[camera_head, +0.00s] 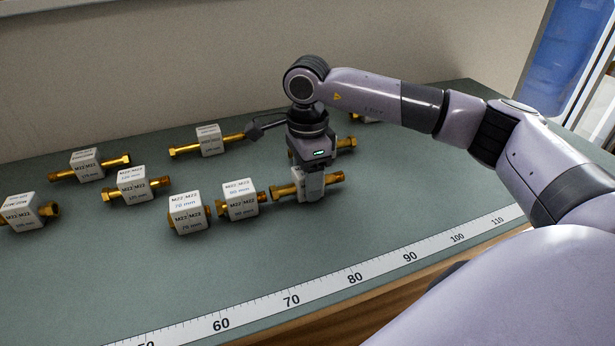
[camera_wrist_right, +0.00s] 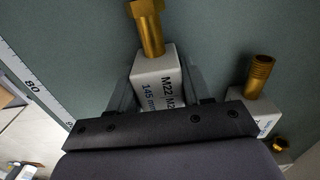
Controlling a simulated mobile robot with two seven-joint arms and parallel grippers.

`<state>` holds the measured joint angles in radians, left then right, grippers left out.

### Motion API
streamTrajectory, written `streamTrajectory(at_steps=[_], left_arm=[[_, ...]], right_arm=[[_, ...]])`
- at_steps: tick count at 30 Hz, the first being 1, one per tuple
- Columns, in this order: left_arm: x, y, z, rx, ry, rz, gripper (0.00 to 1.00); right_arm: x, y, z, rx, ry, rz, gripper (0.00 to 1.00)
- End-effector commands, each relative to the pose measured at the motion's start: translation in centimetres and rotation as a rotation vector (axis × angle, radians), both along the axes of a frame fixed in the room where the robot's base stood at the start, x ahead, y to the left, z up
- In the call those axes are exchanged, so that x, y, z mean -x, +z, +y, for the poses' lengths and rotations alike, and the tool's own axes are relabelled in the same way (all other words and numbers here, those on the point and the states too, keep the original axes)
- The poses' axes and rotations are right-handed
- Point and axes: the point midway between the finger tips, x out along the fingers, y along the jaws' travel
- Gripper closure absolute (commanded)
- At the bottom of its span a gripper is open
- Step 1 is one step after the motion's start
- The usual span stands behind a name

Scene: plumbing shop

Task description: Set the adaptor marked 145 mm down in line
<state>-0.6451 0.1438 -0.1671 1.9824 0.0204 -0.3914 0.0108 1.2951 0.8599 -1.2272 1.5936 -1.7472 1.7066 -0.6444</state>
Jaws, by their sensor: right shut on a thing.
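The adaptor marked 145 mm (camera_wrist_right: 157,78) is a white block with brass ends, and my right gripper (camera_wrist_right: 160,95) is shut on it. In the head view its brass ends (camera_head: 284,191) stick out on both sides of my right gripper (camera_head: 310,186). It is at the right end of a row, beside the adaptor marked 90 mm (camera_head: 240,199) and another short one (camera_head: 188,213). It is low over the mat or on it; I cannot tell whether it touches. My left gripper is not in view.
More adaptors stand behind and left, such as these (camera_head: 133,183), (camera_head: 88,164), (camera_head: 209,141) and (camera_head: 24,210). Another stands close beside the held one in the wrist view (camera_wrist_right: 260,80). A ruler (camera_head: 325,289) runs along the front edge. The green mat (camera_head: 420,205) is clear to the right.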

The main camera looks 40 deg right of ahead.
Motion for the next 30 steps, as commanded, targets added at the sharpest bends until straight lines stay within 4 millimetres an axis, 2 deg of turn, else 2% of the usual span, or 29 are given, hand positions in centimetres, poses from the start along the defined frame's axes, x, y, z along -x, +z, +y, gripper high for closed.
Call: streamTrajectory(at_steps=[10, 11, 12, 13, 23, 26, 30], left_arm=[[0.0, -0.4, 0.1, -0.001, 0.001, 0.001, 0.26], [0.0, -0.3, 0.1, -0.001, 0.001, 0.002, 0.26], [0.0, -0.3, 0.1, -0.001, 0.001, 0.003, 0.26], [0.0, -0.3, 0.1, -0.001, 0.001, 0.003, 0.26], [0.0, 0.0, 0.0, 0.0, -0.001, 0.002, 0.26], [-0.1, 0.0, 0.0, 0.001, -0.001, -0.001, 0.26], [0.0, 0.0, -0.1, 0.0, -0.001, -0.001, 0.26]], right_arm=[[-0.1, -0.4, 0.0, -0.001, -0.001, -0.002, 0.87], [0.0, -0.3, 0.0, -0.001, -0.001, -0.002, 0.41], [0.0, -0.2, 0.0, 0.0, -0.001, -0.002, 0.28], [0.0, -0.3, 0.0, 0.0, -0.001, -0.002, 0.26], [0.0, 0.1, 0.0, -0.001, 0.0, -0.002, 0.26], [-0.1, 0.9, 0.0, -0.001, 0.0, -0.004, 0.26], [-0.1, 3.7, 0.0, -0.002, 0.0, -0.007, 0.26]])
